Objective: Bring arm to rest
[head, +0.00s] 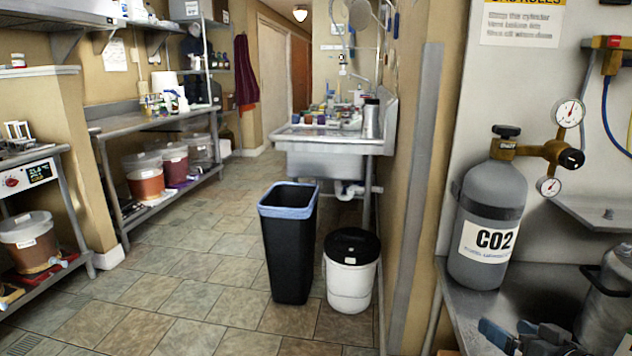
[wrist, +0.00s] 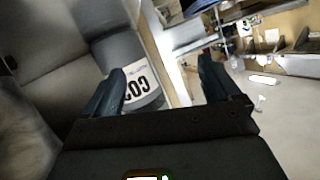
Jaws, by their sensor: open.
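My gripper (wrist: 163,80) shows in the wrist view with its two dark fingers spread apart and nothing between them. In the head view, blue-grey finger parts that look like my gripper (head: 527,338) show at the bottom right edge, low in front of the grey CO2 cylinder (head: 487,222). The cylinder stands upright on a metal surface. In the wrist view the CO2 cylinder (wrist: 135,85) appears tilted, behind the left finger and apart from it as far as I can tell. The rest of my arm is mostly out of the head view.
A metal canister (head: 606,310) stands at the far right. A wall edge lies left of the cylinder. On the floor are a black bin (head: 288,250) and a white bucket with black lid (head: 350,275). A sink (head: 325,140) and shelves with ferment buckets (head: 145,180) stand beyond; the floor between is clear.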

